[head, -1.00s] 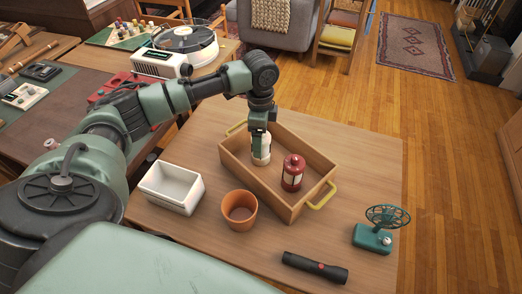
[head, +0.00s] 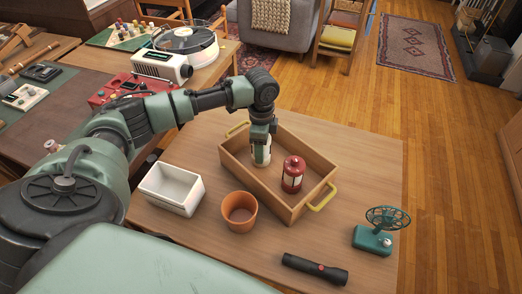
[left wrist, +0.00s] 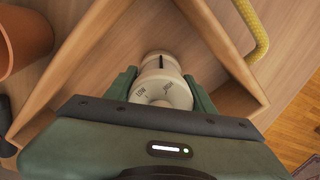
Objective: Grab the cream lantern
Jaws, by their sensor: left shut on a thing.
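The cream lantern (head: 261,156) stands in the wooden tray (head: 239,180), toward its far left end. My left gripper (head: 261,140) comes down on it from above and is shut on it. In the left wrist view the lantern (left wrist: 162,84) shows its round cream top between the two green fingers of the gripper (left wrist: 164,88). The lantern's lower part is partly hidden by the gripper and the tray wall. My right gripper is not in view.
A red lantern (head: 292,174) stands in the same tray, close by. Around the tray are a white bin (head: 172,190), a terracotta pot (head: 239,212), a black flashlight (head: 314,269) and a teal fan (head: 373,238). The table's right side is mostly clear.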

